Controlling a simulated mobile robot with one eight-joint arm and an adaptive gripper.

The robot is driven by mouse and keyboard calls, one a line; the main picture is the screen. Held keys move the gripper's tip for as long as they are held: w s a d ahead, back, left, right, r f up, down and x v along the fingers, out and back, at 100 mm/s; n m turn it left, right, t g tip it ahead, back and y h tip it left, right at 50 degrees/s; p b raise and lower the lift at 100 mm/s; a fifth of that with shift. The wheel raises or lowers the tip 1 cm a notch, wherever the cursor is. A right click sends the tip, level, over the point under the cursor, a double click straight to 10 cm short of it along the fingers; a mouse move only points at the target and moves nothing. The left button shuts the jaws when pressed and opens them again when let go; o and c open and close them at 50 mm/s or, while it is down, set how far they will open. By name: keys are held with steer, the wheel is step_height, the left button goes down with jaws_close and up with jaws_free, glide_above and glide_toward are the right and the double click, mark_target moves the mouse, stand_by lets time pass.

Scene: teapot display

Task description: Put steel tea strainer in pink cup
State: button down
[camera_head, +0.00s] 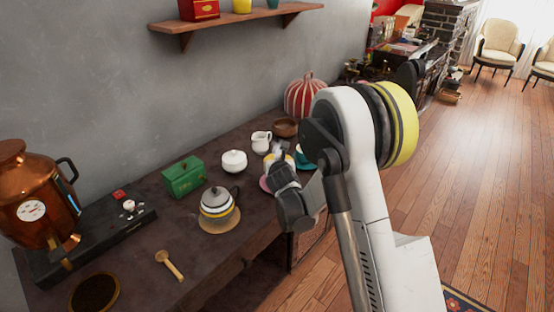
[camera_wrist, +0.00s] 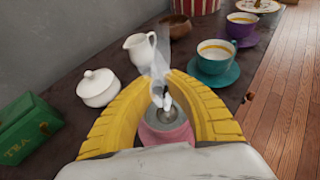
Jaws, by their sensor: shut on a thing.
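My gripper (camera_wrist: 162,82) has thick yellow fingers, closed together at the tips over the pink cup. Between them is the steel tea strainer (camera_wrist: 168,106), a small shiny piece that is mostly hidden by the fingers. The pink cup (camera_wrist: 166,136) shows below the strainer, between the fingers, in the wrist view. I cannot tell whether the strainer touches the cup or hangs just above it. In the head view my gripper (camera_head: 277,160) is over a pink saucer (camera_head: 265,184), and my wrist hides most of the cup.
A teal cup (camera_wrist: 214,56) and a purple cup (camera_wrist: 244,24) stand to the right. A white creamer (camera_wrist: 140,50) and white sugar bowl (camera_wrist: 97,88) stand left. A green tea box (camera_head: 183,177), a teapot (camera_head: 217,203) and a copper urn (camera_head: 35,200) are farther left.

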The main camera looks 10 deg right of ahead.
steer(key=c, duration=1.5)
jaws_free()
steer(key=shift+o, duration=0.2)
steer(key=shift+s+r, duration=0.25)
steer(key=shift+r, duration=0.05)
steer(key=s+d+r+m+g+p, duration=0.1)
steer(key=s+r+m+g+p, duration=0.1)
steer(key=s+r+m, duration=0.65)
steer(key=s+d+r+m+g+p, duration=0.1)
steer(key=s+r+m+p, duration=0.1)
steer(key=s+r+m, duration=0.9)
steer(key=s+a+f+m+g+y, duration=0.1)
steer(key=s+m, duration=0.6)
steer(key=s, duration=0.4)
steer(key=s+a+f+m+g+y, duration=0.1)
steer(key=s+f+m+g, duration=0.1)
steer(key=s+m, duration=0.5)
steer(key=s, duration=0.4)
steer(key=shift+s+f+m, duration=0.15)
steer(key=shift+f+m, duration=0.1)
steer(key=shift+m, duration=0.1)
